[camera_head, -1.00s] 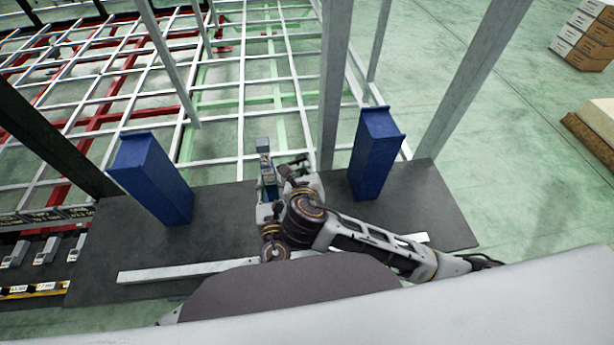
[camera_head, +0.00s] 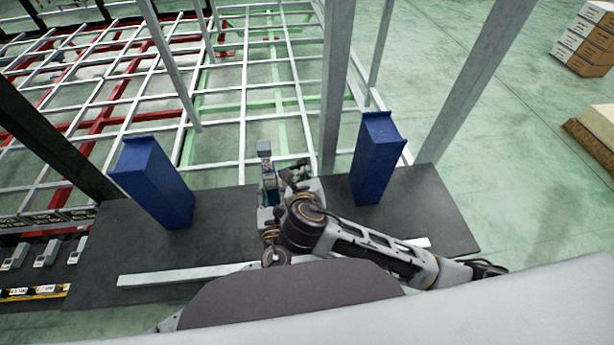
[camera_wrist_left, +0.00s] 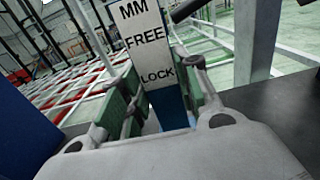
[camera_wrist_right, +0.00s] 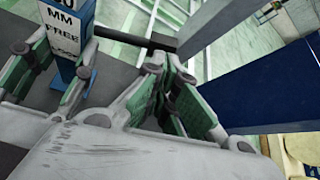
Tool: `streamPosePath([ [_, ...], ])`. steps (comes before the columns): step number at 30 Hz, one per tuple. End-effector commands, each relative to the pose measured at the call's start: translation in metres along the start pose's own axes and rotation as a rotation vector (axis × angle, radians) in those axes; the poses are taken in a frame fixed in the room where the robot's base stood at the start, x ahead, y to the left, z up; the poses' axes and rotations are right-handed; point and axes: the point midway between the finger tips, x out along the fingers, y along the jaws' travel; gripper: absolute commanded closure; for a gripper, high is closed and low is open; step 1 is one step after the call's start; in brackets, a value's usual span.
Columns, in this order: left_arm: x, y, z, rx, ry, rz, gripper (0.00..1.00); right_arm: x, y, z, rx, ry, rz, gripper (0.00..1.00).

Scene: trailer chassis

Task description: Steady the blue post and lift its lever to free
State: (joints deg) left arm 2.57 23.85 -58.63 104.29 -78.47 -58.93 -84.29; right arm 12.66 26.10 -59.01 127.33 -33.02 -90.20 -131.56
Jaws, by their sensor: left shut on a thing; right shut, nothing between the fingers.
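The blue post (camera_head: 269,184) stands on the dark plate between two blue blocks, with a grey head on top. Its white label (camera_wrist_left: 148,40) reads MM, FREE and LOCK in the left wrist view. My left gripper (camera_wrist_left: 160,100) is shut on the post, one green-padded finger on each side. The dark lever (camera_wrist_right: 135,40) sticks out sideways from the post in the right wrist view. My right gripper (camera_wrist_right: 163,62) is shut and empty, its tips close to the lever's outer end. I cannot tell whether they touch it. In the head view my arms partly hide the post.
A blue block (camera_head: 155,185) stands to the left and another blue block (camera_head: 376,160) to the right, close to my right gripper. Upright grey beams (camera_head: 335,85) rise behind. A pale bar (camera_head: 180,274) lies along the front of the dark plate (camera_head: 225,240).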

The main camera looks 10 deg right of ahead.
Motion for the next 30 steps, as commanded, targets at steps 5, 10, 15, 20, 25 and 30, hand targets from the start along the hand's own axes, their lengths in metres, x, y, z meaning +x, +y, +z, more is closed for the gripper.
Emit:
streamPosePath([
  [5, 0.0, 0.0, -0.001, 0.0, 0.001, 0.0, 1.0, 0.0, 0.0, 0.0, 0.0, 0.0, 0.0, 1.0],
  [10, 0.0, 0.0, -0.001, 0.0, 0.001, 0.001, 1.0, 0.0, 0.0, 0.0, 0.0, 0.0, 0.0, 1.0],
  [15, 0.0, 0.0, -0.001, 0.0, 0.001, 0.001, 1.0, 0.0, -0.001, 0.0, 0.0, 0.0, 0.0, 1.0],
  [20, 0.0, 0.0, -0.001, 0.0, 0.001, 0.001, 1.0, 0.0, -0.004, 0.001, -0.001, 0.0, -0.001, 1.0],
  [25, 0.0, 0.001, -0.001, 0.0, 0.001, 0.001, 1.0, -0.001, -0.009, 0.002, 0.0, 0.0, -0.001, 1.0],
  [30, 0.0, 0.001, -0.001, 0.001, 0.001, 0.001, 1.0, -0.001, -0.014, 0.003, 0.0, 0.0, 0.0, 1.0],
])
